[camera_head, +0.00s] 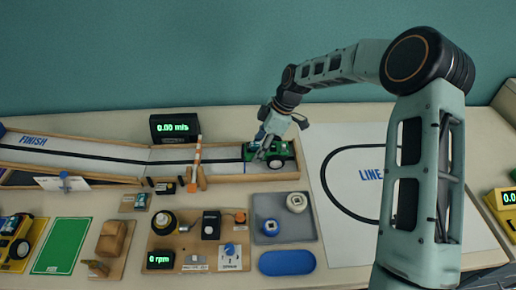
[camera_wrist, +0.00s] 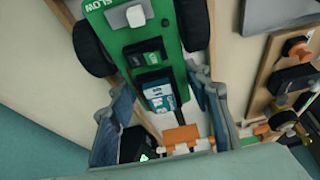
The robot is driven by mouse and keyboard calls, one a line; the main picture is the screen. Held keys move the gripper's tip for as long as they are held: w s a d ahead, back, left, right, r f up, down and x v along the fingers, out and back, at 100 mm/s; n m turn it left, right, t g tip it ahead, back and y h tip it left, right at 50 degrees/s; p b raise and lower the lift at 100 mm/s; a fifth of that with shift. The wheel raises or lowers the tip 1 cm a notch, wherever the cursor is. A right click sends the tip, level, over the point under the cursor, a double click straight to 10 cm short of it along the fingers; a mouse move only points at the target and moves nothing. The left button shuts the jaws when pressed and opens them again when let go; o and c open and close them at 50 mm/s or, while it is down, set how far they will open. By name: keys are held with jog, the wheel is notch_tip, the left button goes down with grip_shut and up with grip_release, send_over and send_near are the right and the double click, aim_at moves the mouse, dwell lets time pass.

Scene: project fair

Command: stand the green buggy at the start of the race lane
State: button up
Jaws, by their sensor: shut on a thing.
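The green buggy (camera_head: 281,148), with black wheels, is at the right end of the race lane (camera_head: 190,155), opposite the FINISH end. My gripper (camera_head: 265,143) reaches down onto it from above and is shut on its narrower end. In the wrist view the buggy (camera_wrist: 150,30) fills the upper middle, its narrow end between the two fingers of my gripper (camera_wrist: 160,85). It looks level and roughly in line with the lane. I cannot tell whether its wheels touch the lane floor.
A speed display (camera_head: 175,127) is behind the lane. A grey tray (camera_head: 270,231) with two round parts lies in front. The LINE mat (camera_head: 345,225) is to the right.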

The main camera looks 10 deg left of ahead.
jog(key=shift+f+b, duration=0.4)
dwell(0.8)
jog(key=o, duration=1.1)
jog(key=shift+c, duration=0.2)
jog(key=v, duration=1.2)
